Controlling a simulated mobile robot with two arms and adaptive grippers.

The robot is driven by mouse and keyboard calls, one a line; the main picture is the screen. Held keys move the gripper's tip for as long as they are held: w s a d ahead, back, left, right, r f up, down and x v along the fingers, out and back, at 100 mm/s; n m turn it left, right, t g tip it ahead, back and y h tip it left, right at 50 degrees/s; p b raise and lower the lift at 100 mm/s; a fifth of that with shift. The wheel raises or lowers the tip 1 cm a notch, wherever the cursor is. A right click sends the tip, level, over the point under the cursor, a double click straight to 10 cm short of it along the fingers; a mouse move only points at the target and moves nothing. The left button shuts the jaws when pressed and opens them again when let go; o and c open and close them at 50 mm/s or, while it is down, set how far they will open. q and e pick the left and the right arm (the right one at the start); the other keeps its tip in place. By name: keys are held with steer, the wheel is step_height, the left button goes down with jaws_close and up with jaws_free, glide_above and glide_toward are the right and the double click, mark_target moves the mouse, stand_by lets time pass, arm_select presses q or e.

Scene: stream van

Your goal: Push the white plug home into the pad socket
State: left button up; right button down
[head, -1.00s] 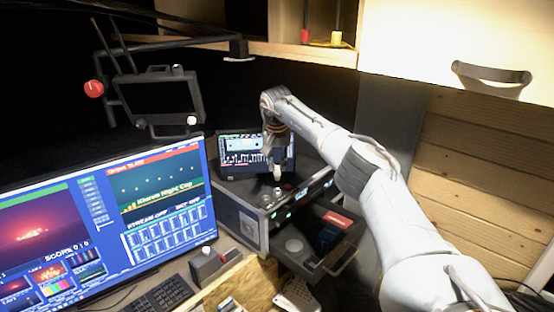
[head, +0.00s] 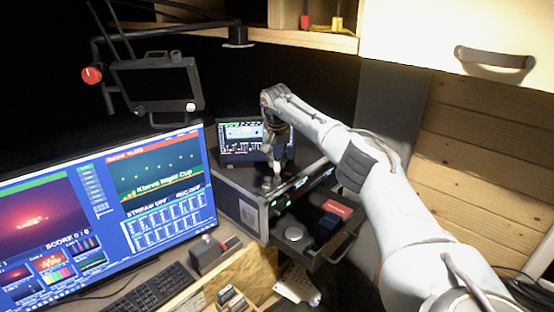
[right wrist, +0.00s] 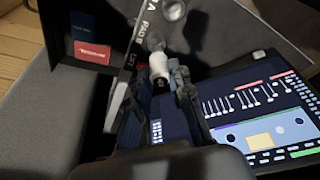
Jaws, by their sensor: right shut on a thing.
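My right gripper (head: 271,185) is over the front top edge of the black equipment case (head: 240,208). In the right wrist view my right gripper (right wrist: 162,82) is shut on the white plug (right wrist: 158,65), a small white cylinder between the fingertips. The plug is beside the case's front panel (right wrist: 136,52), which carries white lettering that seems to read "PAD B". The pad socket cannot be made out, and I cannot tell whether the plug's tip is in it. My left gripper is not in view.
An open drawer (head: 331,252) juts out below the case, holding a silver round thing (head: 294,234) and a red-labelled box (head: 337,208). A tablet screen (head: 243,141) stands behind the gripper. A large monitor (head: 158,190) and keyboard (head: 150,290) are left.

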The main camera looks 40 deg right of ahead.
steer(key=shift+f, duration=1.4)
steer(key=c, duration=1.1)
jaws_free()
steer(key=shift+r, duration=0.2)
steer(key=v, duration=1.1)
steer(key=shift+a+r, duration=0.1)
steer(key=shift+r, duration=0.2)
steer(key=shift+s+f, duration=0.1)
